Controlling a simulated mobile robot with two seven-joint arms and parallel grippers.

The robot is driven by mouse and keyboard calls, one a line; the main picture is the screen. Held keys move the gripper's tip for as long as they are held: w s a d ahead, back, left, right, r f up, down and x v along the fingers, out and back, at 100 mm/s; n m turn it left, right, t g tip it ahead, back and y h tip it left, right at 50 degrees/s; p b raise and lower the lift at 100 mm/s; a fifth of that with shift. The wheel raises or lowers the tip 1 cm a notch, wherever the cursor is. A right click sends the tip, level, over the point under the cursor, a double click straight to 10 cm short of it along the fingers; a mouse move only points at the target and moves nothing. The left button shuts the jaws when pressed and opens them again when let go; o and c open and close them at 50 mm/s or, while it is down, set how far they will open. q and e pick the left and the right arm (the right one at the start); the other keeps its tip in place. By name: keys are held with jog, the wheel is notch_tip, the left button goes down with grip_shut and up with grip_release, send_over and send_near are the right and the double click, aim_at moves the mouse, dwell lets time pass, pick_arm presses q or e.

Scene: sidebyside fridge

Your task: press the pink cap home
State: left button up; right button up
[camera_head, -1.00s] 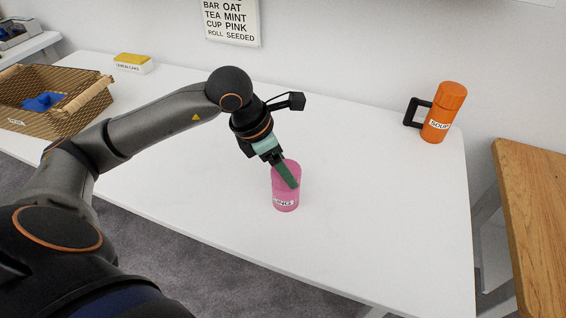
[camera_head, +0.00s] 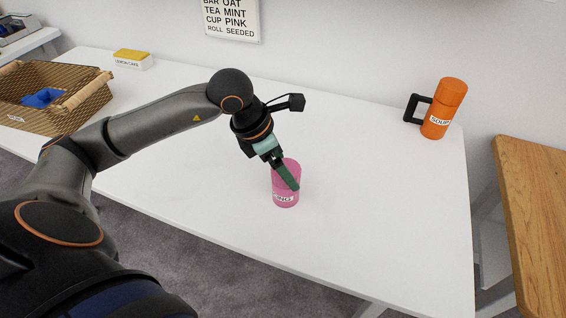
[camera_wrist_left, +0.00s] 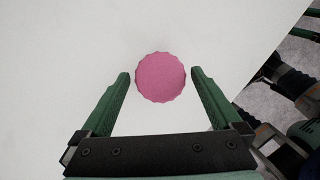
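A pink jar (camera_head: 285,198) stands upright on the white table in the head view, with a partly covered label ending in "NG". Its round pink cap (camera_wrist_left: 160,77), with a scalloped edge, shows from above in the left wrist view. My left gripper (camera_wrist_left: 160,75) has its green fingers apart, one on each side of the cap, with a visible gap on each side. In the head view the left gripper (camera_head: 292,184) overlaps the jar's top, so contact and the cap's seating are hidden. Green and dark parts at the wrist view's right edge may be my right gripper (camera_wrist_left: 305,33), cut off.
A wire basket (camera_head: 75,118) with a blue item stands at the table's left. A yellow-topped box (camera_head: 132,62) is at the back. An orange flask (camera_head: 436,122) marked "SOUP" stands at the back right. A wooden surface (camera_head: 535,210) lies right. Table around the jar is clear.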

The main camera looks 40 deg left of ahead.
pick_arm(q)
jog(key=v, duration=1.2)
jog(key=shift+r+p, duration=0.25)
jog(key=shift+p, duration=0.15)
jog(key=shift+s, duration=0.1)
